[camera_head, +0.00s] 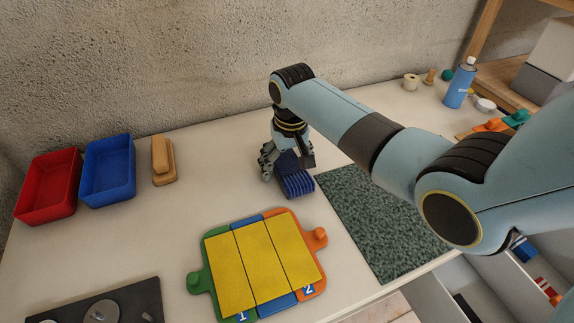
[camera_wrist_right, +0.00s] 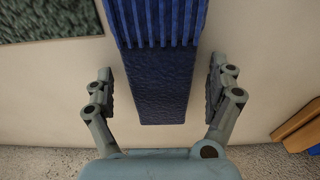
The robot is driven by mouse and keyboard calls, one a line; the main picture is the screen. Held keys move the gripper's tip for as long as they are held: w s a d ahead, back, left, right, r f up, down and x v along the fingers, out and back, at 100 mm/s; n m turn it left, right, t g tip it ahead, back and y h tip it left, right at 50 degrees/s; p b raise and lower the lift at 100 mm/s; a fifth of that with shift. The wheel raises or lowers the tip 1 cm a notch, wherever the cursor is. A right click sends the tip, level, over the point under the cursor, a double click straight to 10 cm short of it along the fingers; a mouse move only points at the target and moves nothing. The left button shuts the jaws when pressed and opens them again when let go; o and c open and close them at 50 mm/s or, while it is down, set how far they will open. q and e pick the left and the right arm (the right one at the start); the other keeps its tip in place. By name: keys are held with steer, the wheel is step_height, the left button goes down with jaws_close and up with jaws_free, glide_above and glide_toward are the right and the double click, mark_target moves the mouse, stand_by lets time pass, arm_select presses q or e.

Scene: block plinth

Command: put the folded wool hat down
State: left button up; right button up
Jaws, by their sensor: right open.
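The folded wool hat (camera_head: 296,184) is dark blue with a ribbed end. It lies on the white table, just left of the dark green speckled mat. In the right wrist view the hat (camera_wrist_right: 158,85) lies between the two fingers, with a visible gap on each side. My right gripper (camera_head: 283,160) is over the hat's far end in the head view; in the wrist view the gripper (camera_wrist_right: 164,85) is open, its fingers clear of the hat. Part of the hat is hidden behind the gripper in the head view. My left gripper is not in view.
The green mat (camera_head: 385,225) lies right of the hat. Yellow panels on a coloured puzzle board (camera_head: 263,262) lie in front. A blue bin (camera_head: 108,170), a red bin (camera_head: 48,187) and a wooden brush (camera_head: 163,160) stand left. The table between brush and hat is clear.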

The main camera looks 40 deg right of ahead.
steer(key=shift+r, duration=0.1)
steer(key=c, duration=1.4)
